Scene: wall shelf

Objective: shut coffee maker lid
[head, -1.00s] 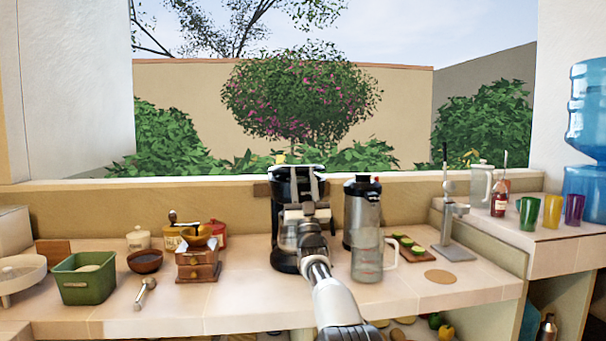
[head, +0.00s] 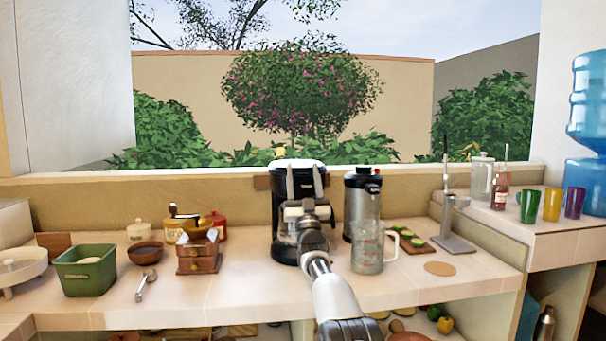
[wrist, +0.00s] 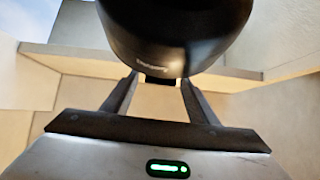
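The coffee maker (head: 284,247) is black and stands upright near the back of the counter, in the middle of the head view. Its black upper part, with the lid (head: 305,172), is partly hidden behind my gripper (head: 305,169). In the wrist view the rounded black top of the machine (wrist: 175,35), with small pale lettering, fills the upper middle. My gripper's fingers (wrist: 151,82) are spread apart on either side below it, with nothing held between them. I cannot tell the lid's exact angle or whether the fingers touch it.
A wooden grinder (head: 198,257) and a green bin (head: 86,271) stand to the left. The low wall (head: 420,190) runs behind.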

